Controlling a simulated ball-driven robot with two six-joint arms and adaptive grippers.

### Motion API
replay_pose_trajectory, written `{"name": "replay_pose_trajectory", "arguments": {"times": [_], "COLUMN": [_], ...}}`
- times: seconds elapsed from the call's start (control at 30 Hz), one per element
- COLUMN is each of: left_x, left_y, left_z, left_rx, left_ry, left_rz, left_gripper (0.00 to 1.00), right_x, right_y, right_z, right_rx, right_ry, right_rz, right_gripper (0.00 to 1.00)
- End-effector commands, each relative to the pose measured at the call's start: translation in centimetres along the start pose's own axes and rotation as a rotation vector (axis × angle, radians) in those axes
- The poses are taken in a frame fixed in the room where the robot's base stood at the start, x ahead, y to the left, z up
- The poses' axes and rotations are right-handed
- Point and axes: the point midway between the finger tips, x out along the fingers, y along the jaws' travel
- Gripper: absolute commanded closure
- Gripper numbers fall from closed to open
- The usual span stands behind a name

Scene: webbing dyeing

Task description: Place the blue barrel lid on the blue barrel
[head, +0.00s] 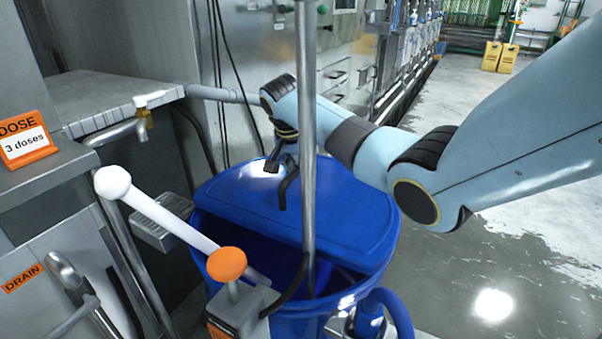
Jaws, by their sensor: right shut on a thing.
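The blue barrel (330,316) stands in the lower middle, with its dark inside showing at the front. The blue barrel lid (345,215) is over the back part of the barrel's mouth. Its front edge leaves the front part of the opening uncovered. I cannot tell whether the lid touches the rim. My right gripper (281,176) is above the lid's back left part, shut on the lid; the exact grip is small and partly dark. My right arm comes in from the right. My left gripper is not in view.
A vertical metal pipe (306,120) passes in front of the lid and into the barrel's opening. A white lever (165,218) and an orange knob (227,264) stand at the barrel's left front. A steel counter (90,95) is at left. Wet floor (500,270) at right is clear.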

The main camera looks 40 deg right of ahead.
Motion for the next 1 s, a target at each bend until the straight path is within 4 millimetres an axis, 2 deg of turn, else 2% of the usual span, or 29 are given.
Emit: {"name": "replay_pose_trajectory", "arguments": {"times": [0.1, 0.33, 0.37, 0.5, 0.53, 0.83, 1.0], "left_x": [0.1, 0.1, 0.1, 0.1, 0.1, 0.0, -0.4], "left_y": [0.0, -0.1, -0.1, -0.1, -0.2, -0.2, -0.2], "left_z": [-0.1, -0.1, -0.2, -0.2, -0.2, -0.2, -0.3], "left_rx": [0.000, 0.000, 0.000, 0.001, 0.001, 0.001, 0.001], "left_ry": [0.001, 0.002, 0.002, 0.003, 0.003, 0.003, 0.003], "left_rz": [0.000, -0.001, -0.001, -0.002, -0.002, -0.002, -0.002], "left_gripper": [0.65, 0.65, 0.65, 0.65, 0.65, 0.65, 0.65], "right_x": [0.9, 1.1, 1.2, 1.2, 1.2, 0.8, -1.7], "right_y": [-0.1, -0.1, 0.0, 0.0, 0.0, 0.0, -0.1], "right_z": [0.2, 0.3, 0.5, 0.5, 0.4, 0.4, 0.4], "right_rx": [0.001, 0.001, 0.000, 0.000, 0.000, 0.001, 0.001], "right_ry": [0.003, 0.004, 0.001, 0.001, 0.001, 0.001, 0.003], "right_rz": [-0.003, -0.005, -0.002, -0.002, -0.002, -0.002, -0.005], "right_gripper": [1.00, 1.00, 0.85, 0.67, 0.65, 0.65, 0.65]}}
